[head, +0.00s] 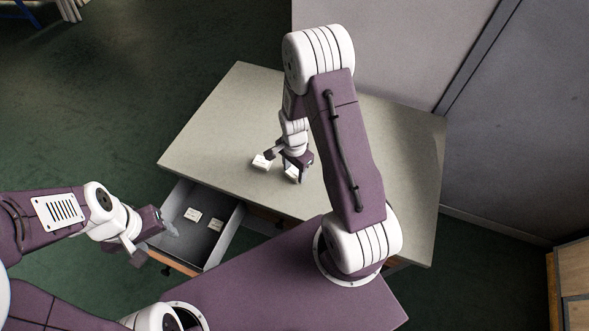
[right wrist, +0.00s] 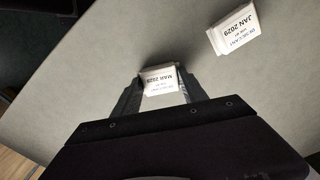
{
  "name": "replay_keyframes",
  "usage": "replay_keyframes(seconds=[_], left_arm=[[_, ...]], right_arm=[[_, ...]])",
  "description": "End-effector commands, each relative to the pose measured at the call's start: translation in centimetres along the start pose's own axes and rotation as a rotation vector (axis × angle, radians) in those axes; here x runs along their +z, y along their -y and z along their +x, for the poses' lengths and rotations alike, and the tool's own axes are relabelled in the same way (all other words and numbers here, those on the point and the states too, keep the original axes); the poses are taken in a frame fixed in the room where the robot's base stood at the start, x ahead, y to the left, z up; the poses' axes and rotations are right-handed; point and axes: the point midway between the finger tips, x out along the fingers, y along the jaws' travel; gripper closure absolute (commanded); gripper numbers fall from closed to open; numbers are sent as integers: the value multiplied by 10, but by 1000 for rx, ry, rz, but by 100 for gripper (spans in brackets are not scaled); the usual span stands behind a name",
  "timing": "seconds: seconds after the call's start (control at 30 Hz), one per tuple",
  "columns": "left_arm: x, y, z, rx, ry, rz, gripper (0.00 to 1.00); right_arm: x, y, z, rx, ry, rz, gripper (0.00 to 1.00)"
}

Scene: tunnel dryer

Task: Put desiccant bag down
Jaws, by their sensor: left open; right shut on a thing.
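My right gripper (head: 291,163) is shut on a small white desiccant bag (head: 292,174) low over the tabletop. In the right wrist view this bag (right wrist: 160,79) sits between the two fingers and its label reads MAR 2029. I cannot tell whether its underside touches the table. A second white bag (head: 262,162) lies on the table beside it. In the right wrist view that second bag (right wrist: 235,31) reads JAN 2029. My left gripper (head: 146,238) is open and empty at the open drawer's front left.
The grey table (head: 215,115) has wide clear room to the left and behind the bags. A grey cabinet wall (head: 530,120) stands behind right.

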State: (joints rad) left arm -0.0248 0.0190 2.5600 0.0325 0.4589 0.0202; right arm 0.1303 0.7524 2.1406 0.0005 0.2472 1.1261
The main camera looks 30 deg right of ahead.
Motion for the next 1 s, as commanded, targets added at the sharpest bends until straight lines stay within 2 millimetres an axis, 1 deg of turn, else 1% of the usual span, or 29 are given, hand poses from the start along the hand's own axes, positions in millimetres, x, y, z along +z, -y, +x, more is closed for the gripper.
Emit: replay_keyframes(seconds=[0.03,0.07,0.1,0.37,0.5,0.57,0.67,0.8,0.9,1.0], left_arm=[[0,0,2,0,0,0,41],[0,0,1,0,0,0,41],[0,0,1,0,0,0,41],[0,0,1,0,0,0,41],[0,0,-3,0,0,0,41],[0,0,-3,0,0,0,41],[0,0,-4,0,0,0,41],[-1,0,-7,0,0,0,41],[-1,0,-8,0,0,0,41],[-1,0,-9,0,0,0,41]], right_arm=[[0,0,2,0,0,0,47],[0,0,1,0,0,0,39],[0,0,1,0,0,0,28],[0,0,1,0,0,0,28],[0,0,-7,-2,-1,0,28],[0,1,-16,-4,-2,0,28],[-1,1,-39,-5,-2,0,28],[-1,1,-76,-7,-3,0,28],[0,1,-98,-5,-2,0,28],[0,1,-113,-3,-2,0,28]])
